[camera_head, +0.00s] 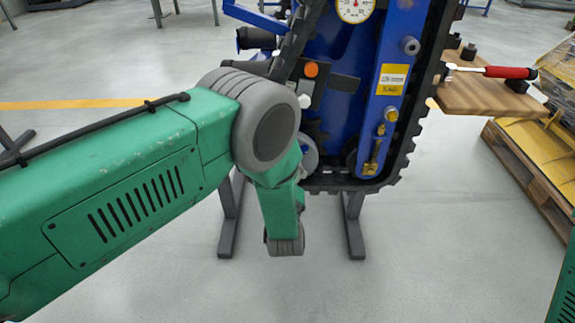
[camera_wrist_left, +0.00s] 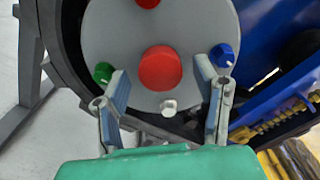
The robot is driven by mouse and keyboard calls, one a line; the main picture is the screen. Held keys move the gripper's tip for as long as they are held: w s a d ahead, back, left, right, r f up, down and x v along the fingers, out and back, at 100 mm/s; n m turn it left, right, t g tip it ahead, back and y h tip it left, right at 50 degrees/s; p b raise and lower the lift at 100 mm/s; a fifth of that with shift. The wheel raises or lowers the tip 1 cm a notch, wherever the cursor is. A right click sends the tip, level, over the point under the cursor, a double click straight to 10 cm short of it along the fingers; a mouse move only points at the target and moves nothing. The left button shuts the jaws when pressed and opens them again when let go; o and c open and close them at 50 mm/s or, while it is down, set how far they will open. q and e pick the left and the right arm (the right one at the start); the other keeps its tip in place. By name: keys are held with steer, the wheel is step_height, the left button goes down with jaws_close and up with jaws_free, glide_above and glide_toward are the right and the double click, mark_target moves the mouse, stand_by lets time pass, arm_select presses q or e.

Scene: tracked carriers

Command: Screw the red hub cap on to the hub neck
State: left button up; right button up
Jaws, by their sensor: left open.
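In the left wrist view, a round red cap (camera_wrist_left: 160,67) sits at the middle of a grey hub disc (camera_wrist_left: 112,42). No neck shows behind the cap, and I cannot tell how it is seated. My left gripper (camera_wrist_left: 160,73) is open, with one finger to each side of the cap and a visible gap on both sides. Around the cap on the disc are a green knob (camera_wrist_left: 103,73), a blue knob (camera_wrist_left: 222,55), a silver knob (camera_wrist_left: 168,107) and a second red piece (camera_wrist_left: 147,3) cut off at the top. In the head view my arm hides most of the hub.
The blue tracked carrier (camera_head: 345,60) stands on grey legs (camera_head: 354,225). A wooden shelf (camera_head: 490,98) at the right bears a red-handled tool (camera_head: 505,72). A pallet (camera_head: 530,160) lies on the floor beyond. The grey floor in front is clear.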

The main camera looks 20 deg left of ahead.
arm_select(q)
steer(key=n+p, duration=0.1)
steer(key=n, duration=2.3)
steer(key=shift+p, duration=0.4)
steer(key=shift+r, duration=0.2)
steer(key=c, duration=0.9)
steer(key=m, duration=0.9)
steer(key=shift+a+m, duration=0.1)
steer(key=shift+m, duration=0.2)
